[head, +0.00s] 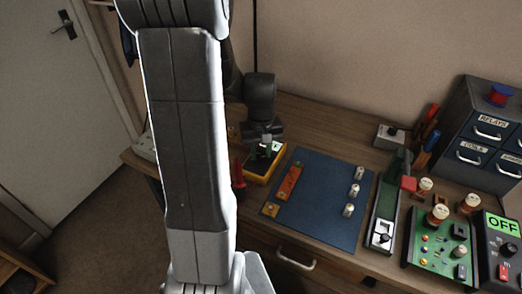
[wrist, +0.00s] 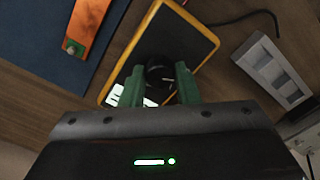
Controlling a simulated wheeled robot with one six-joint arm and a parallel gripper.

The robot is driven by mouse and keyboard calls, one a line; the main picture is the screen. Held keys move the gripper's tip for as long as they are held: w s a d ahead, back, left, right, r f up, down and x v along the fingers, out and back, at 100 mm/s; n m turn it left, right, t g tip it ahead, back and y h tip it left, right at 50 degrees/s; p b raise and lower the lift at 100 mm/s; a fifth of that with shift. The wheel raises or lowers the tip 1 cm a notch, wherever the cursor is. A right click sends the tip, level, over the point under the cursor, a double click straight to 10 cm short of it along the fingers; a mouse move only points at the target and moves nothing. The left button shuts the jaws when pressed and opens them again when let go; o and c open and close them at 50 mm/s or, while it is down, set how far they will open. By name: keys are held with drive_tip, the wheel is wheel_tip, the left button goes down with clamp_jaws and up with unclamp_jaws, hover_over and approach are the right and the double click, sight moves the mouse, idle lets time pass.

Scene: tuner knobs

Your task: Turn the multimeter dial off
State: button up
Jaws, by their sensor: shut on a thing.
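The yellow-edged multimeter (head: 251,178) lies on the bench left of the blue mat, and my gripper (head: 265,148) is right above it. In the wrist view the multimeter (wrist: 204,47) shows its yellow rim, dark face and white markings near the lower left. Its round black dial (wrist: 160,74) sits between the two green fingertips of my gripper (wrist: 160,86), which are shut on it from both sides. Part of the dial and the face is hidden by the fingers and gripper body. I cannot read the dial's setting.
The blue mat (head: 325,204) holds an orange strip (head: 289,182) and several small knobs. A red-handled tool (head: 239,173) stands close to the multimeter's left. A grey block (wrist: 270,68) with a cable lies beside it. A green circuit board (head: 430,262) and drawer cabinet (head: 475,110) are at right.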

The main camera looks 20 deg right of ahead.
sight(261, 153)
drive_tip(key=shift+n, duration=0.5)
drive_tip(key=o, duration=1)
drive_tip(key=shift+c, duration=0.2)
wheel_tip(261, 153, up, 14)
drive_tip(key=p, duration=0.1)
drive_tip(key=shift+f, duration=0.15)
wheel_tip(261, 153, down, 14)
drive_tip(key=shift+r+b, duration=0.1)
drive_tip(key=shift+b, duration=0.4)
